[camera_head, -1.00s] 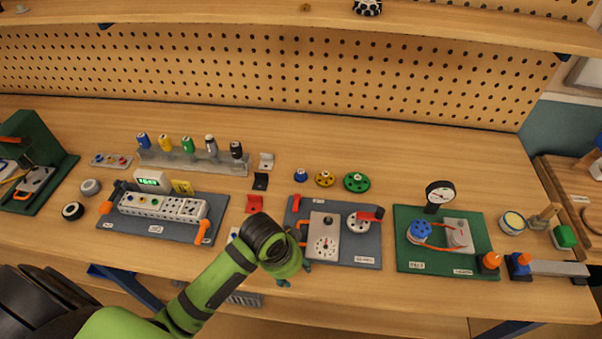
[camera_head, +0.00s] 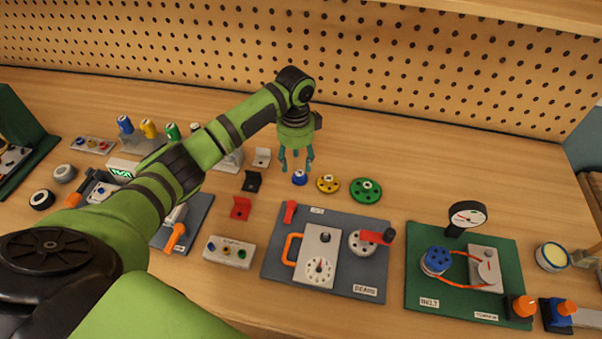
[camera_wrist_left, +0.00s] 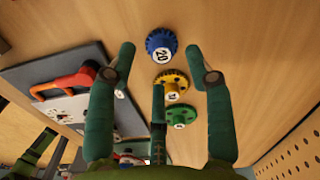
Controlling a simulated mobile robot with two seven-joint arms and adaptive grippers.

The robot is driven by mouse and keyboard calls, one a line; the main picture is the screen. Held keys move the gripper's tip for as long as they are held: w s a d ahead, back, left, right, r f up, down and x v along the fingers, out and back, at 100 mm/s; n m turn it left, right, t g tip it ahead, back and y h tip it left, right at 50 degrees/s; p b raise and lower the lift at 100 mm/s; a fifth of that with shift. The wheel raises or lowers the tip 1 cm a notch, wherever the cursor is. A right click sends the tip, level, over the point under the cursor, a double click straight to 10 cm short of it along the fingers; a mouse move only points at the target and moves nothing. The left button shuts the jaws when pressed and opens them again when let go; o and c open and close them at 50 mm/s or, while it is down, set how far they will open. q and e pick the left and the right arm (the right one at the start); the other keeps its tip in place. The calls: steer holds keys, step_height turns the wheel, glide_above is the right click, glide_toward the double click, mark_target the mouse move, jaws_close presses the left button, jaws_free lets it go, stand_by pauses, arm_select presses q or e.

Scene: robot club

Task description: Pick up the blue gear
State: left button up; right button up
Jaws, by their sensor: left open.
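The small blue gear (camera_head: 300,178) lies on the wooden bench, left of the yellow gear (camera_head: 328,184) and the larger green gear (camera_head: 365,190). In the left wrist view the blue gear (camera_wrist_left: 162,44) shows a white hub marked 20. My left gripper (camera_head: 297,165) is open, pointing down just above the blue gear, with its fingertips apart. In the wrist view its fingers (camera_wrist_left: 160,66) stand to either side of the row of gears and hold nothing. I cannot tell the exact height left above the gear. My right gripper is not in view.
A grey gear board (camera_head: 275,262) with a dial box and red crank lies in front. A green belt board (camera_head: 420,285) with a gauge is to the right. Red (camera_head: 241,208) and black (camera_head: 252,181) brackets stand left of the gears. A pegboard (camera_head: 400,60) rises behind.

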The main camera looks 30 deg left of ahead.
mark_target(299, 173)
arm_select(q)
steer(key=f, duration=0.1)
steer(key=d+f+p, duration=0.1)
steer(key=shift+s+f, duration=0.1)
steer(key=shift+f, duration=0.3)
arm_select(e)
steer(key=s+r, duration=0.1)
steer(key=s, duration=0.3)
arm_select(q)
steer(key=shift+a+f, duration=0.1)
steer(key=shift+f, duration=0.85)
steer(key=shift+w, duration=0.2)
steer(key=c, duration=0.8)
jaws_close()
steer(key=shift+r, duration=0.5)
step_height(299, 173, up, 3)
steer(key=shift+w+f+b, duration=0.1)
steer(key=shift+f+b, duration=0.1)
steer(key=shift+b, duration=0.45)
steer(key=s+d+r+b, duration=0.2)
steer(key=d+r, duration=0.5)
steer(key=d, duration=0.4)
steer(key=shift+s+d+r, duration=0.2)
steer(key=shift+d, duration=0.1)
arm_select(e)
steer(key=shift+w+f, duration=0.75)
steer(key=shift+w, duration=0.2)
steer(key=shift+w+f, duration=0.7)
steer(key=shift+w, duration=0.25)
